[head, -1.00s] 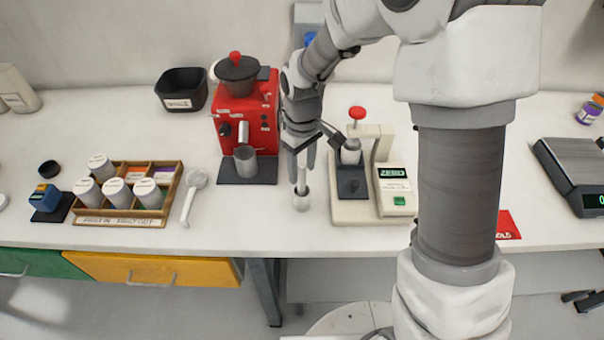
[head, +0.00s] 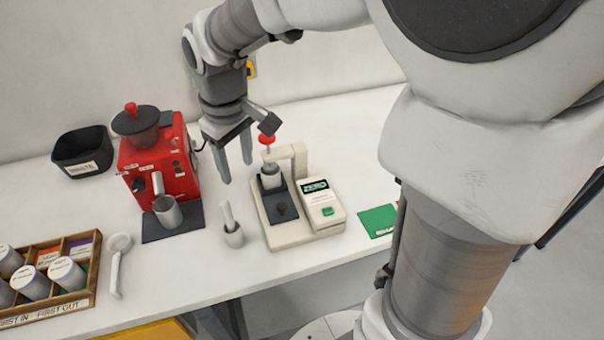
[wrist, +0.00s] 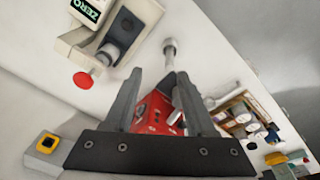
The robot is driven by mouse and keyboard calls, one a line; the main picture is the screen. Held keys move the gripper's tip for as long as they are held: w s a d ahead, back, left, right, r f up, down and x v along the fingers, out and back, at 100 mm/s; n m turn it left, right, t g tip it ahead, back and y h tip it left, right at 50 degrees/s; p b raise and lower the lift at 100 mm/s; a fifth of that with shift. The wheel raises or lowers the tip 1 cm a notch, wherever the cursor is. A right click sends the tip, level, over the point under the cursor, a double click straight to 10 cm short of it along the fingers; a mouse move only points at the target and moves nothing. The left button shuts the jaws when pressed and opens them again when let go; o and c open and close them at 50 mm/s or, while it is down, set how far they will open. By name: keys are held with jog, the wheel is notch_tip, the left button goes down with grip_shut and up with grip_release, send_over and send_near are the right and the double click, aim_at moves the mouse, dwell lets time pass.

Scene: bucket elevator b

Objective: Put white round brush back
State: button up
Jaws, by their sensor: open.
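A white tool with a round head (head: 119,243) lies left of the red machine.
The cream device (head: 320,208) with a red knob is close right of my gripper. The red machine (head: 158,160) with a metal cup is to the left. A black bin (head: 83,152) and wooden tray (head: 93,288) are farther left. Counter behind the cream device is clear.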

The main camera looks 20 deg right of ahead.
jog(key=s+d+r+m+t, duration=0.2)
jog(key=s+d+r+m, duration=0.1)
jog(key=s, duration=0.4)
jog(key=s+d+r+m+t, duration=0.2)
jog(key=s+d, duration=0.3)
jog(key=s, duration=0.3)
jog(key=shift+d+r+m, duration=0.2)
jog(key=shift+r+m, duration=0.45)
jog(key=shift+m, duration=0.15)
jog(key=shift+c, duration=0.5)
jog(key=shift+a, duration=0.15)
